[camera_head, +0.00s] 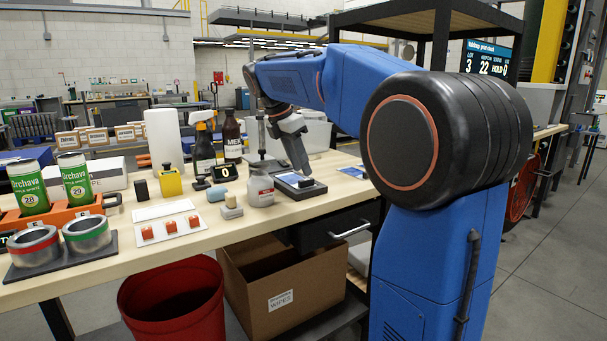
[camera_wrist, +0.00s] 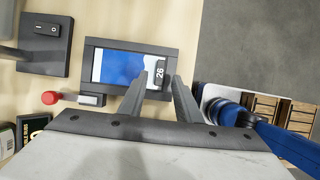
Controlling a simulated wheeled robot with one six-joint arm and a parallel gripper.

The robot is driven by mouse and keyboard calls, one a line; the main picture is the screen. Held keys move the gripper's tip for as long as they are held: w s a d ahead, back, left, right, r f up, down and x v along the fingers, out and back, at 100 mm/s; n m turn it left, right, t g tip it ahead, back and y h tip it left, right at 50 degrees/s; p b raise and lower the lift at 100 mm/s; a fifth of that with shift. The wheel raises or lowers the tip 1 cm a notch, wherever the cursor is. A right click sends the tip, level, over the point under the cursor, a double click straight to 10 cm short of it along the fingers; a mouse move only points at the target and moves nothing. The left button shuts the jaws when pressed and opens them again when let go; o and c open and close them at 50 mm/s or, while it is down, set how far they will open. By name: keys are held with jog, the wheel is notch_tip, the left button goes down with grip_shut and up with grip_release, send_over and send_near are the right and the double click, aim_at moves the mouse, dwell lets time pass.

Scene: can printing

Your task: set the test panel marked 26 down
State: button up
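The test panel (camera_wrist: 122,68), blue and white with a black tab marked 26 (camera_wrist: 160,73), lies flat inside a dark rectangular frame (camera_wrist: 88,60) on the bench. The dark frame also shows in the head view (camera_head: 284,186), with the black tab (camera_head: 306,183) near its right side. My gripper (camera_wrist: 159,82) is open; its two fingers point at the panel's right end, one on each side of the tab, with gaps between. In the head view my gripper (camera_head: 305,172) is just above the frame. Whether the fingertips touch the panel cannot be told.
A switch box (camera_wrist: 45,45) and a red-knobbed lever (camera_wrist: 50,98) are left of the frame in the wrist view. A blue-and-white sheet (camera_head: 353,172) lies to the right. The bench's front edge is close.

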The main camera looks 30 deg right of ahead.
jog(key=v, duration=0.8)
jog(key=s+a+f+m+t+y, duration=0.1)
jog(key=s+a+f+m, duration=0.2)
jog(key=s+f+m, duration=0.3)
jog(key=s+a+f+m+t+y, duration=0.2)
jog(key=s+a+f+m, duration=0.2)
jog(key=s+f, duration=1)
jog(key=s+a+f+m+t+y, duration=0.1)
jog(key=s+a+f+m, duration=0.3)
jog(key=s+f+m, duration=0.4)
notch_tip(320, 180, down, 3)
jog(key=shift+s+a+f+t, duration=0.15)
jog(key=shift+s+t, duration=0.15)
jog(key=shift+s, duration=0.75)
